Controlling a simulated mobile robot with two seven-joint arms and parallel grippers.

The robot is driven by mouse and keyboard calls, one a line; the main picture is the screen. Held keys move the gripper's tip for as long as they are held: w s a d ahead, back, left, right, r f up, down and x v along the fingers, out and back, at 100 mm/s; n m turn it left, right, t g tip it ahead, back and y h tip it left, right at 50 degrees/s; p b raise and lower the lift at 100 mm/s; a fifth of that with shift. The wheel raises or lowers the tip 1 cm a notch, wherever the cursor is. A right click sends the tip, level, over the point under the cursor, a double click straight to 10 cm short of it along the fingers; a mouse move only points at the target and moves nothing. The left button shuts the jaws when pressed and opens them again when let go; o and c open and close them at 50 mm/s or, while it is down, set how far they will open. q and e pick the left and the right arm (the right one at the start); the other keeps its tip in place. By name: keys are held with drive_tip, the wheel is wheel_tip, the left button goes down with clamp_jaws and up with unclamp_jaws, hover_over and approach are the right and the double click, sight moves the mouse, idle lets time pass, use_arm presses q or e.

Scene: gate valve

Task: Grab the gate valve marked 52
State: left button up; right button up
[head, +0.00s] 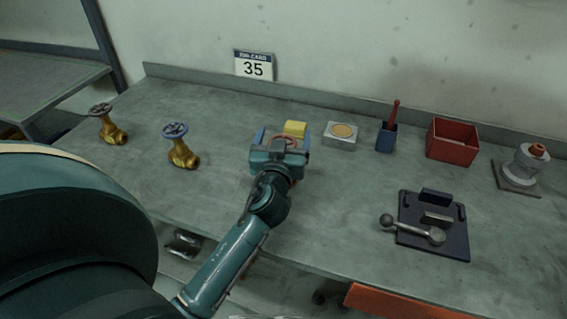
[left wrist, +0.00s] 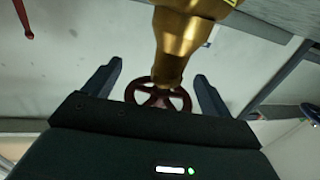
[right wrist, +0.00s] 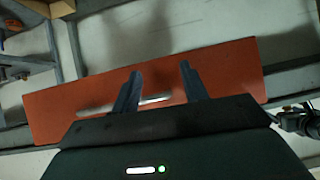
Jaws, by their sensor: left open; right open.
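A brass gate valve with a red handwheel (head: 286,139) is mostly hidden behind my left gripper (head: 282,138). In the left wrist view its brass body (left wrist: 183,35) and red wheel (left wrist: 158,97) show, with the wheel between the open fingers (left wrist: 158,82). I cannot tell whether they touch it. Two more brass valves stand to the left, one with a blue wheel (head: 175,130) and one with a dark wheel (head: 100,109). No 52 is readable on any valve. My right gripper (right wrist: 155,82) is open and empty before an orange panel (right wrist: 220,75).
A yellow block (head: 295,128) is just behind the left gripper. A box with a round disc (head: 341,134), blue holder (head: 386,138), red bin (head: 452,139) and dark fixture (head: 430,247) stand to the right.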

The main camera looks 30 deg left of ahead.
use_arm(q)
drive_tip(key=shift+s, duration=0.15)
drive_tip(key=shift+c, duration=0.3)
drive_tip(key=shift+r, duration=0.15)
clamp_jaws()
idle(0.4)
